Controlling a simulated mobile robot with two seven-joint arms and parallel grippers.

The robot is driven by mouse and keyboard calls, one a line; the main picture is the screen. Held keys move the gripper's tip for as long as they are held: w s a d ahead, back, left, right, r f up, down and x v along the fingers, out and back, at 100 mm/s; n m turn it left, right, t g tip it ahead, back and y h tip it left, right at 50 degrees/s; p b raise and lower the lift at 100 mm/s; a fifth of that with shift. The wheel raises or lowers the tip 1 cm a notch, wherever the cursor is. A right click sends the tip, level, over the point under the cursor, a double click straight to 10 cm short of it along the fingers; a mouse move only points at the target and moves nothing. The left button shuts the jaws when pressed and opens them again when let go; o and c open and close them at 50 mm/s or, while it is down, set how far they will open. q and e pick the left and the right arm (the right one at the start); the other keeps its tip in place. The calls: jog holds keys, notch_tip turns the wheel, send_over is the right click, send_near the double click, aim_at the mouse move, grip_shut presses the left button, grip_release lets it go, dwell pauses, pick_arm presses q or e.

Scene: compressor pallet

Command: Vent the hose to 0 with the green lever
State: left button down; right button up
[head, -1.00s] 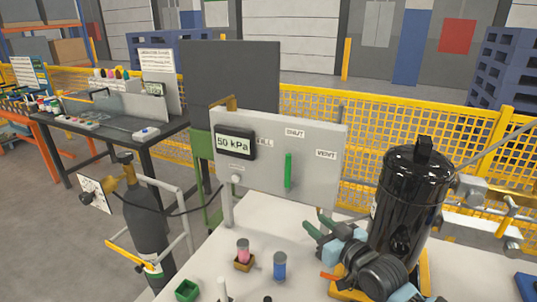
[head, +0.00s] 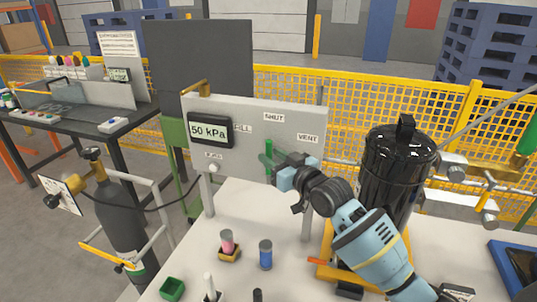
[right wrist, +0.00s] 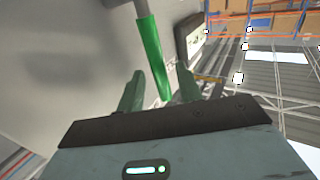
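The green lever (head: 268,149) stands upright on the grey panel (head: 232,160), below the SHUT label (head: 274,117). The VENT label (head: 308,138) is to its right and the FILL label (head: 243,128) to its left. The panel display (head: 210,131) reads 50 kPa. My right gripper (head: 273,168) is at the lever's lower part, which it partly hides. In the right wrist view the lever (right wrist: 151,52) lies between the two green fingers (right wrist: 158,68), with gaps visible on both sides. My left gripper is out of view.
The black tank (head: 395,165) stands close to the right of my right arm. A pink-topped part (head: 228,244) and a blue cylinder (head: 265,255) stand on the white table in front. A gas bottle (head: 122,215) with a hose is at the left.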

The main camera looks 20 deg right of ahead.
jog(key=shift+x, duration=1.1)
grip_shut()
